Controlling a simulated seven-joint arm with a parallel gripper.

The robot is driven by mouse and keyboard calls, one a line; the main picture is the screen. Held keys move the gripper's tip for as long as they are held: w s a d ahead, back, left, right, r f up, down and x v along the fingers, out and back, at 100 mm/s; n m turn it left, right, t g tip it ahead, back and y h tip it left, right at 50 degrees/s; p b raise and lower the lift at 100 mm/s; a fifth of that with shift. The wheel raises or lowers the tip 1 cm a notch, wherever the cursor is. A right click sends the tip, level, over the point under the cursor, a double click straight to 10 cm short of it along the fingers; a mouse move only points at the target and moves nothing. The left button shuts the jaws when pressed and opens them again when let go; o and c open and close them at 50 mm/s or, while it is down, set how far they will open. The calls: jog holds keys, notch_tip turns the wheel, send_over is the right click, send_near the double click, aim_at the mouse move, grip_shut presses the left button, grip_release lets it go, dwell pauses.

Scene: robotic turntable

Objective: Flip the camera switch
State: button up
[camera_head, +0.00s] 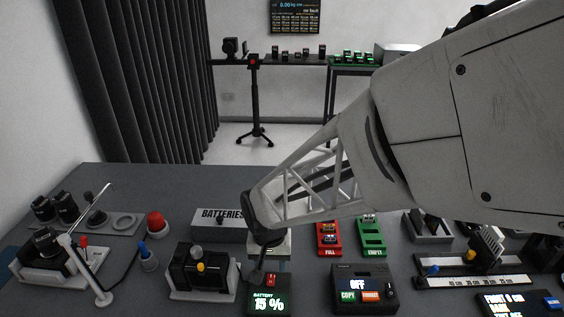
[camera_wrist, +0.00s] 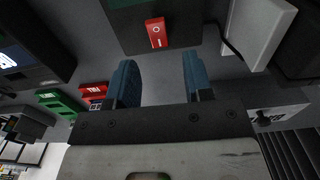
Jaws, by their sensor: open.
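A red rocker switch (camera_wrist: 155,32) marked I and O sits on a dark box in the wrist view. It appears to be the red switch (camera_head: 270,279) on the box reading "BATTERY 15 %" (camera_head: 268,302) in the head view. I cannot tell whether this is the camera switch. My gripper (camera_wrist: 160,78) is open and empty, with its blue fingers on either side below the switch in the wrist picture, apart from it. In the head view my gripper (camera_head: 260,268) points down just behind the battery box. A black camera-like device (camera_head: 200,270) with a yellow knob stands to its left.
A box with an "OFF" screen (camera_head: 358,286) stands to the right. Red (camera_head: 329,240) and green (camera_head: 372,238) trays lie behind it. A "BATTERIES" box (camera_head: 214,226) stands behind left. Another camera device (camera_head: 48,255) with a white lever stands far left.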

aim_at(271, 276)
jog(key=shift+f, duration=1.9)
jog(key=shift+c, duration=0.3)
grip_shut()
jog(key=shift+s+t, duration=0.1)
jog(key=shift+t, duration=0.2)
jog(key=shift+s+r+t, duration=0.1)
jog(key=shift+s+t, duration=0.05)
jog(key=shift+t, duration=0.6)
jog(key=shift+s+t, duration=0.15)
jog(key=shift+t, duration=0.9)
jog(key=shift+o, duration=0.3)
grip_release()
